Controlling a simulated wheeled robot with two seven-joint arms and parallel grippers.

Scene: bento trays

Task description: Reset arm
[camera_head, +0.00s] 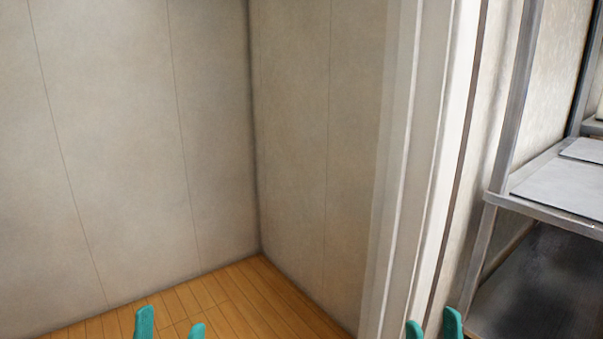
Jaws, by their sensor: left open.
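My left gripper (170,326) shows at the bottom edge, left of centre, as two teal fingertips. They stand apart with wooden floor visible between them, so it is open and empty. My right gripper (433,326) shows at the bottom edge, right of centre, also as two teal fingertips. The rest of both grippers and both arms is below the picture. No tray is in view.
A bare wall corner (255,150) meets a wooden floor (235,298) ahead. A white door frame (435,160) stands right of centre. At the right, a metal rack (490,225) has a shelf carrying pale flat sheets (565,182). The visible floor is clear.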

